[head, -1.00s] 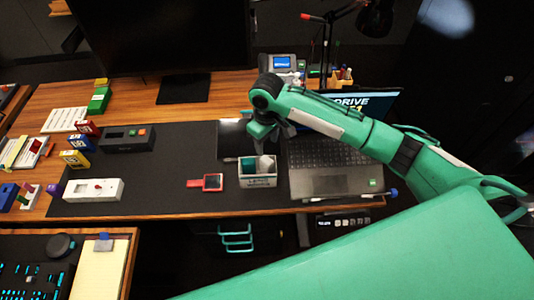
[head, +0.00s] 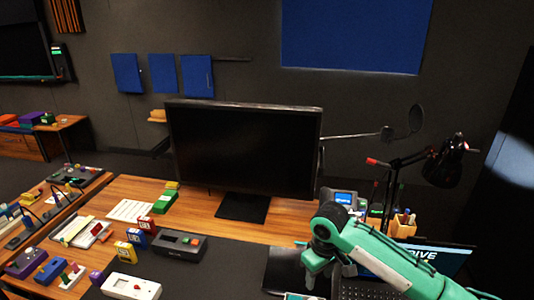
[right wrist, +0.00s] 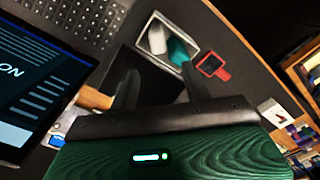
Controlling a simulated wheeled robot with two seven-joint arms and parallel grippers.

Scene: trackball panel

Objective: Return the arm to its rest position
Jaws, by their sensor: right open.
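My right arm (head: 375,250) is green and reaches in from the lower right of the head view. Its gripper (head: 318,275) points down over the desk, in front of the laptop. In the right wrist view the two dark fingers of the right gripper (right wrist: 158,88) stand apart with nothing between them. Beyond them is a small open bin (right wrist: 160,38) holding a white and a teal item. My left gripper is in no view.
A monitor (head: 245,150) stands at the back of the desk. A laptop (head: 445,258) and a black lamp (head: 445,165) are on the right. A white box with a red part (head: 131,287) and a dark grey box (head: 180,245) lie on the left. A red-framed item (right wrist: 212,66) lies beside the bin.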

